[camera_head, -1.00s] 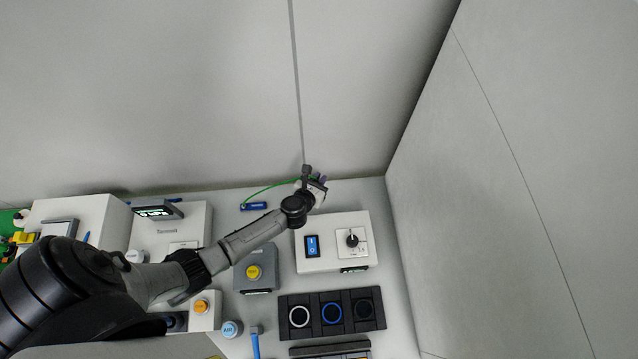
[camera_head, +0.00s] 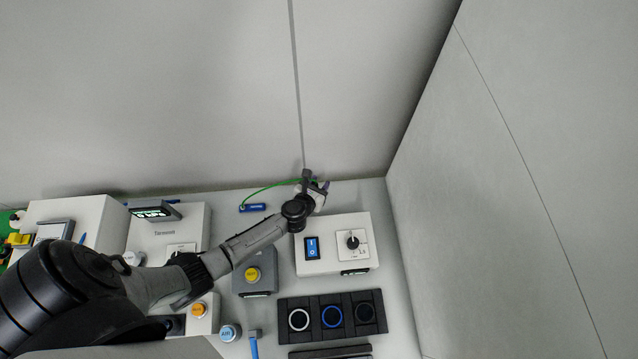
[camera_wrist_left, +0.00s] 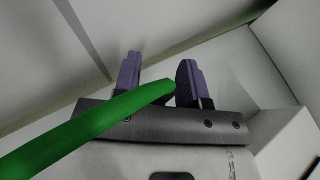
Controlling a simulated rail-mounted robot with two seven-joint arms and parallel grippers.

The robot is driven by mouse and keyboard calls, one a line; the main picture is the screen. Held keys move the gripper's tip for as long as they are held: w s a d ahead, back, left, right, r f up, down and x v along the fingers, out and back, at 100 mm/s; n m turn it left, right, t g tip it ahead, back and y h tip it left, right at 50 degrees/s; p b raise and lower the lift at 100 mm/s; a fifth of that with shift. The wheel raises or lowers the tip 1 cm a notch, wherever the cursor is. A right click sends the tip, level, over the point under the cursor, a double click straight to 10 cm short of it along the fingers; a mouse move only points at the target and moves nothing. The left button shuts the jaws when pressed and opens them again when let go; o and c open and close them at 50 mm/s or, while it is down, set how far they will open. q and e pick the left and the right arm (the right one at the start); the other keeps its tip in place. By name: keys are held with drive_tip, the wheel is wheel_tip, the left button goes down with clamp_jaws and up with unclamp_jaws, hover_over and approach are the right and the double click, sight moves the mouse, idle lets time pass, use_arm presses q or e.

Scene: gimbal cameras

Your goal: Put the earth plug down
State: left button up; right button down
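My left gripper (camera_head: 323,187) is at the back of the bench, close to the rear wall. Its two purple fingers stand apart in the left wrist view (camera_wrist_left: 158,80), with a gap between them. A green cable (camera_head: 268,188) arcs from a small blue block to the gripper. In the left wrist view the cable (camera_wrist_left: 85,130) crosses in front of the left finger, and its narrow end reaches the right finger. I cannot make out a separate plug body, or whether it touches the fingers. My right gripper is not in view.
The blue block (camera_head: 253,207) lies left of the gripper. A white box with a blue rocker switch (camera_head: 312,247) and a knob (camera_head: 352,242) stands just in front. A yellow button box (camera_head: 253,274) and a black panel with rings (camera_head: 331,316) are nearer. Bench right of the gripper is clear.

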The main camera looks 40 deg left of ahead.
use_arm(q)
drive_tip(key=shift+r, duration=0.1)
drive_tip(key=shift+s+r, duration=0.1)
drive_tip(key=shift+r, duration=0.05)
drive_tip(key=p+v, duration=0.2)
drive_tip(key=v, duration=1)
drive_tip(key=s+d+r+m+g+h, duration=0.15)
drive_tip(key=d+r+m+h, duration=0.3)
drive_tip(key=m, duration=0.45)
drive_tip(key=s+d+r+m+h, duration=0.2)
drive_tip(key=d+r+m+h, duration=0.3)
drive_tip(key=m, duration=0.4)
drive_tip(key=s+d+r+m+h, duration=0.25)
drive_tip(key=d+m, duration=0.35)
drive_tip(key=m, duration=0.3)
drive_tip(key=s+a+m+g+y, duration=0.8)
drive_tip(key=s+m, duration=0.3)
drive_tip(key=m, duration=0.2)
drive_tip(key=shift+s+a+m+y, duration=0.3)
drive_tip(key=shift+s+a+y, duration=0.1)
drive_tip(key=shift+a, duration=0.2)
